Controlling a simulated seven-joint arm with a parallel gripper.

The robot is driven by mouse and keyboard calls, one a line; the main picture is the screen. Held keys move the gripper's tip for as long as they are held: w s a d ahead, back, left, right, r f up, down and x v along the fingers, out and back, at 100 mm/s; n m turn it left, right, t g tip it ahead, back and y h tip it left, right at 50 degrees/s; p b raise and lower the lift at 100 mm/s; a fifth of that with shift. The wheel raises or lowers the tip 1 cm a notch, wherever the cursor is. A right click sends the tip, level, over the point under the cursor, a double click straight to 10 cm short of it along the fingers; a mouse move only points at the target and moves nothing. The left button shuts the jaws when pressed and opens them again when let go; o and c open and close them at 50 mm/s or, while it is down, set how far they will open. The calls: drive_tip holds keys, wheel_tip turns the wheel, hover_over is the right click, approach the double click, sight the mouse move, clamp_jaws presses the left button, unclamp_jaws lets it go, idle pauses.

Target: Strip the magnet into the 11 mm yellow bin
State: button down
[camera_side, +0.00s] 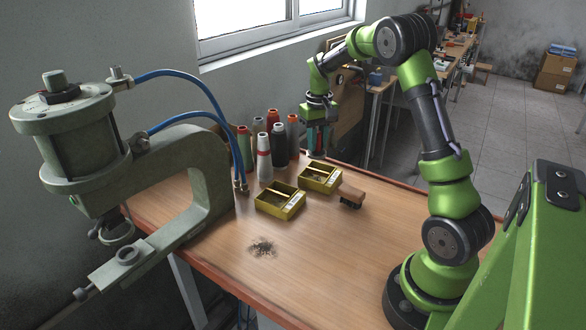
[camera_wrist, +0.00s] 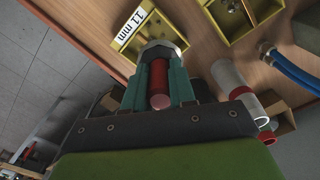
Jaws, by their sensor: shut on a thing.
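My gripper (camera_side: 318,134) is shut on the magnet (camera_side: 317,154), a red handle with a silver-grey head. In the wrist view the fingers (camera_wrist: 159,88) clasp the red handle of the magnet (camera_wrist: 158,76), with its head pointing away from me. The 11 mm yellow bin (camera_wrist: 125,45) lies beyond the head, its white label showing and part of the bin hidden by the magnet. In the side view the magnet is above the far side of the farther yellow bin (camera_side: 310,186). I cannot tell whether anything clings to the head's underside.
A second yellow bin (camera_side: 278,212) stands nearer the press (camera_side: 165,170). A dark pile of small bits (camera_side: 262,247) lies on the table.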

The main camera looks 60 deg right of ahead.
sight(317, 151)
drive_tip(key=shift+f, duration=2.6)
drive_tip(key=shift+f, duration=0.4)
drive_tip(key=shift+d, duration=0.1)
drive_tip(key=shift+w+d, duration=0.1)
drive_tip(key=shift+d, duration=0.95)
drive_tip(key=shift+r, duration=3.5)
